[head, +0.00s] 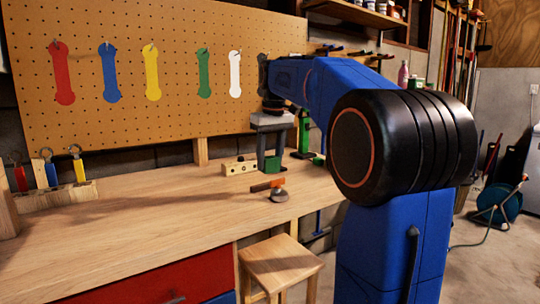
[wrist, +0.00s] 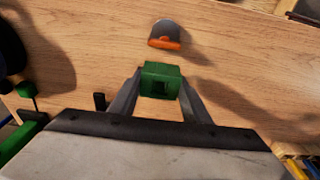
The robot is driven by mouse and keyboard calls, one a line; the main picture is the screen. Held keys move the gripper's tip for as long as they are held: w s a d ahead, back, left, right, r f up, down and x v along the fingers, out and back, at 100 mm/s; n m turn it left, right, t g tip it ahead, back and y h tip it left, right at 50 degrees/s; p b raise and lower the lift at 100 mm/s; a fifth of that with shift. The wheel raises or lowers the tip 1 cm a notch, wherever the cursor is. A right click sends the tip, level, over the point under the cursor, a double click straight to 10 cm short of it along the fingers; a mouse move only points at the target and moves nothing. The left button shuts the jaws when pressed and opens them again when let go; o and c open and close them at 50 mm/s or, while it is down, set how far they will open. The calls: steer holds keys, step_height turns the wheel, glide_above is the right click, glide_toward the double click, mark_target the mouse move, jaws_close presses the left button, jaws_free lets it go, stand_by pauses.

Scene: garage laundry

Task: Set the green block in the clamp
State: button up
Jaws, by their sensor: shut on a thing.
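The green block (head: 272,165) is between the fingers of my gripper (head: 270,152), low over the right part of the workbench. In the wrist view the block (wrist: 160,80) sits between the two grey fingertips of my gripper (wrist: 160,92), which is shut on it. I cannot tell whether the block touches the bench. A green tool that looks like the clamp (head: 303,136) stands at the bench's right end, just right of my gripper and partly hidden by my arm. Green parts of it show at the left of the wrist view (wrist: 17,140). Its jaw opening is not clear.
A light wooden strip with holes (head: 240,168) lies left of my gripper. A stool (head: 280,262) stands before the bench. The bench's middle is clear.

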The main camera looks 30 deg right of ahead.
steer(key=shift+f, duration=3.5)
steer(key=o, duration=1.1)
steer(key=shift+r, duration=0.1)
steer(key=r, duration=0.5)
steer(key=s+r, duration=0.1)
steer(key=r, duration=0.5)
steer(key=s+r, duration=0.1)
steer(key=r, duration=0.5)
